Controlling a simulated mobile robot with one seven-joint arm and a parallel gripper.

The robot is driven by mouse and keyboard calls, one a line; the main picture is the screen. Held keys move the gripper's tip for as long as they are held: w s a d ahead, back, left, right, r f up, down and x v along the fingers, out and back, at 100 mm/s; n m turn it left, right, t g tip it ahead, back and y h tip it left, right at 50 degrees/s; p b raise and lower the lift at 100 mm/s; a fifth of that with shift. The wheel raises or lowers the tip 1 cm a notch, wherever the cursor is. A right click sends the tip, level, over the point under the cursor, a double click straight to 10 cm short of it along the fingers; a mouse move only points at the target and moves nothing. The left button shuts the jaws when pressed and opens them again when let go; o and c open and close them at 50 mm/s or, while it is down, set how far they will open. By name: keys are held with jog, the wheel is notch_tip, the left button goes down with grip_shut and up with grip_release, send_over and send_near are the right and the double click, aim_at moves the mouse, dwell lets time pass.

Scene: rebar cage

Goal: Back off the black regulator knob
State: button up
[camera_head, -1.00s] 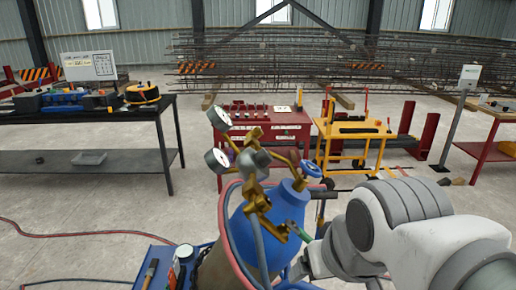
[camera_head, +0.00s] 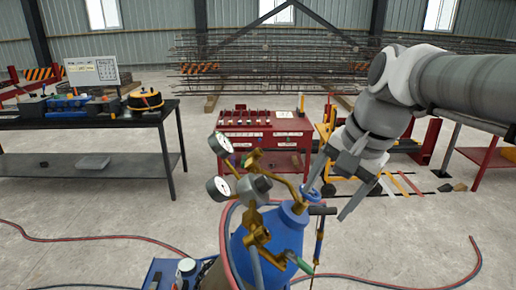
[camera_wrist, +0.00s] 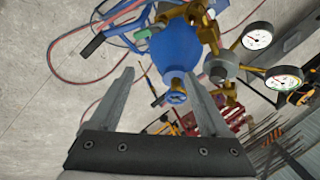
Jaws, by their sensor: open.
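In the wrist view the knob (camera_wrist: 218,70) shows right of the fingers, close to two white gauges. My gripper (camera_head: 332,197) is open and empty, to the right of the cylinder top in the head view. In the wrist view its fingers (camera_wrist: 159,75) point toward the blue cylinder (camera_wrist: 176,48), with the blue valve handwheel (camera_wrist: 177,97) between them in the picture. No finger touches the knob.
Two gauges (camera_head: 219,145) stick out left of the regulator. Red and blue hoses (camera_head: 90,238) run over the floor and around the cylinder. A torch (camera_head: 319,238) hangs beside the cylinder. A red cart (camera_head: 262,142) and a black table (camera_head: 85,160) stand behind.

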jog(key=w+r+m+g+y+p, duration=0.1)
jog(key=w+r+m+p, duration=0.4)
jog(key=w, duration=0.3)
jog(key=m+g+y+p, duration=0.1)
jog(key=m+g+p, duration=0.1)
jog(key=m+p, duration=0.25)
send_near(268, 180)
jog(key=shift+m, duration=0.45)
jog(key=x, duration=0.9)
jog(key=shift+s, duration=0.1)
grip_shut()
jog(key=shift+b, duration=0.35)
